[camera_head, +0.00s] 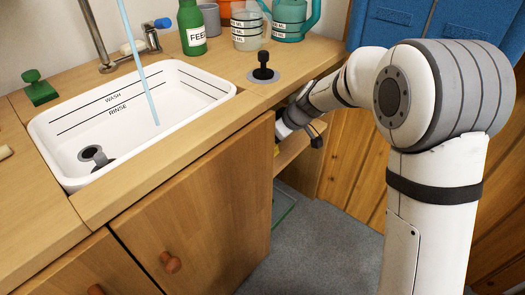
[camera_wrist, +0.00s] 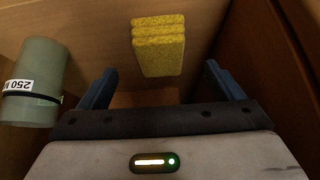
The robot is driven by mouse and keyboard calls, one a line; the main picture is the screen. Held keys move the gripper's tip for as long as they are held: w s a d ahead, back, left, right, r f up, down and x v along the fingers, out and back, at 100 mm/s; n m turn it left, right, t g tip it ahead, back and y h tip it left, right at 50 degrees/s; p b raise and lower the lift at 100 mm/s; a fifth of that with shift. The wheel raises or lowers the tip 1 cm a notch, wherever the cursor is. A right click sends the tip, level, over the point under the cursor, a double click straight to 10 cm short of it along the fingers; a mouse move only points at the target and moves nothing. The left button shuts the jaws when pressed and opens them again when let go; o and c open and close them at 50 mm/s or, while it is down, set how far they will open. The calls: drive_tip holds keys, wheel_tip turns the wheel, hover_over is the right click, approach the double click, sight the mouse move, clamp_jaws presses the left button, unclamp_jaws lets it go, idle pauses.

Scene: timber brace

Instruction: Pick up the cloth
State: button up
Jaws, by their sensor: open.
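In the wrist view, a yellow, speckled, folded thing that looks like the cloth (camera_wrist: 158,48) lies in layers on a wooden surface. It sits ahead of my gripper (camera_wrist: 158,84), roughly centred between the two blue fingers. The fingers are spread wide apart with nothing between them, and they appear not to touch the cloth. In the head view, my arm reaches into the open space under the counter, and the fingers are hidden there. The cloth cannot be made out clearly in that view.
A grey-green cylinder (camera_wrist: 33,82) with a "250" label is close to the left finger. A dark wooden wall (camera_wrist: 265,60) stands to the right. The counter (camera_head: 200,150) with a white sink (camera_head: 150,95) is above my gripper. A closed cabinet door (camera_head: 205,215) is to the left.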

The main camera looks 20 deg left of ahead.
drive_tip(key=b+x, duration=0.2)
drive_tip(key=x, duration=0.5)
drive_tip(key=shift+f, duration=0.1)
drive_tip(key=shift+c, duration=0.2)
drive_tip(key=c, duration=1)
drive_tip(key=shift+c, duration=0.2)
drive_tip(key=shift+r+p, duration=0.4)
drive_tip(key=s+d, duration=0.3)
drive_tip(key=d, duration=0.5)
drive_tip(key=s+d, duration=0.3)
drive_tip(key=d, duration=0.5)
drive_tip(key=shift+s+d, duration=0.35)
drive_tip(key=shift+s, duration=0.05)
